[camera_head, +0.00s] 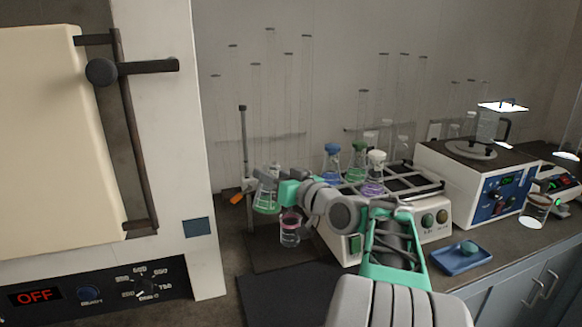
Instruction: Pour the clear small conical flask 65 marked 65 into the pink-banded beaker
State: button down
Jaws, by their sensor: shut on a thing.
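My gripper (278,190), with teal fingers, is shut on a small clear conical flask (265,199). The flask is held up off the bench, roughly upright, and shows a green tint near its base. Its 65 marking cannot be read at this size. The pink-banded beaker (290,231) is just below and to the right of the flask, with a dark pink band near its rim. My gripper and wrist are above it and partly cover the view around it. I cannot tell whether flask and beaker touch.
A shaker (436,222) with a rack of blue-, green- and white-capped flasks stands close behind my arm. A retort stand (244,150) rises just left of the flask. A furnace (205,262) fills the left. A blue tray (447,264) lies right of my arm.

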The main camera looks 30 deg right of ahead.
jog(key=shift+w+d+r+m+g+p, duration=0.25)
jog(key=shift+d+r+m+p, duration=0.9)
jog(key=shift+p, duration=2.6)
jog(key=shift+w+d+r+m+g+p, duration=0.2)
jog(key=shift+d+r+m+p, duration=0.85)
jog(key=shift+p, duration=2.7)
jog(key=shift+a+f+m+y, duration=0.2)
jog(key=shift+f+m+y, duration=0.1)
jog(key=shift+f+m, duration=0.2)
jog(key=shift+w+d+f+m+p, duration=0.1)
jog(key=shift+f+m+p, duration=0.65)
jog(key=shift+p, duration=0.35)
jog(key=shift+m+p, duration=0.55)
jog(key=shift+p, duration=0.5)
jog(key=shift+f+m+g+p, duration=0.25)
jog(key=shift+f+m+p, duration=0.25)
jog(key=shift+m+p, duration=0.5)
jog(key=shift+d+r+m+y+p, duration=0.1)
jog(key=shift+r+m+y+p, duration=0.25)
jog(key=shift+p, duration=1.35)
jog(key=shift+r+m+p, duration=0.1)
jog(key=shift+m+p, duration=0.8)
jog(key=shift+m, duration=0.05)
jog(key=shift+f+m+y, duration=0.25)
jog(key=shift+f+m, duration=0.2)
jog(key=shift+m, duration=0.15)
